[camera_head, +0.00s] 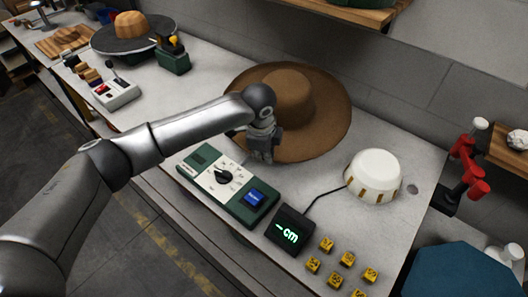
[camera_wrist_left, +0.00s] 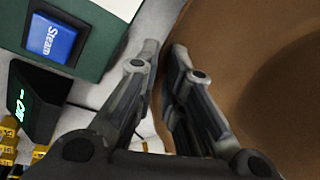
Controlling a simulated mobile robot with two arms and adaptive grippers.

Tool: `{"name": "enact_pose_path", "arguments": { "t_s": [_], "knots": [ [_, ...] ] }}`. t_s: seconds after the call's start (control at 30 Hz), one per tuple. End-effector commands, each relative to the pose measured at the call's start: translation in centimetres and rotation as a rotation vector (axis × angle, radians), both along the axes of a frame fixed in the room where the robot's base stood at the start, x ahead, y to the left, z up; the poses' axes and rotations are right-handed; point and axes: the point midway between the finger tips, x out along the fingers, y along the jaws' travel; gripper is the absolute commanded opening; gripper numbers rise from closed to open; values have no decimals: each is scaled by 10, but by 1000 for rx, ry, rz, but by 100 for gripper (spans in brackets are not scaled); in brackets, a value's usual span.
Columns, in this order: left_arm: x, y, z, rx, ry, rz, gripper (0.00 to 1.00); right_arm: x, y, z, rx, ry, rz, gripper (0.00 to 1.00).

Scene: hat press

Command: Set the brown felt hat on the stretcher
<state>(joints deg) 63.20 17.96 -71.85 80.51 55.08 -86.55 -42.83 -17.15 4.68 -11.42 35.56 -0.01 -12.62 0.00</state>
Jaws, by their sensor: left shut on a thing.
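The brown felt hat (camera_head: 293,93) is crown up near the back of the table, its wide brim tilted toward the front. My left gripper (camera_head: 260,155) is at the brim's front left edge and is shut on it. In the left wrist view its two fingers (camera_wrist_left: 163,55) are close together, and the hat (camera_wrist_left: 235,75) fills the right side. I cannot tell whether the brim touches the table. The stretcher, a white round form with wooden strips (camera_head: 374,172), stands to the hat's right, bare and cabled to a display. My right gripper is not in view.
A green and white control box (camera_head: 226,180) lies just in front of the gripper. A black cm display (camera_head: 290,230) and several yellow numbered blocks (camera_head: 347,258) lie toward the front. A red-handled device (camera_head: 470,170) stands at the right edge. A tan hat (camera_head: 130,28) is at the far left.

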Motion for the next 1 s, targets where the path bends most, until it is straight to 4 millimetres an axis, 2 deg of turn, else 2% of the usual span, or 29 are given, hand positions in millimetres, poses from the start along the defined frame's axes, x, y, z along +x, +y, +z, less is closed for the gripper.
{"name": "enact_pose_path", "arguments": {
  "t_s": [1.0],
  "knots": [
    [0,-1,-20,-1,-1,0,0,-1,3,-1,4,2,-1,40]
  ]
}}
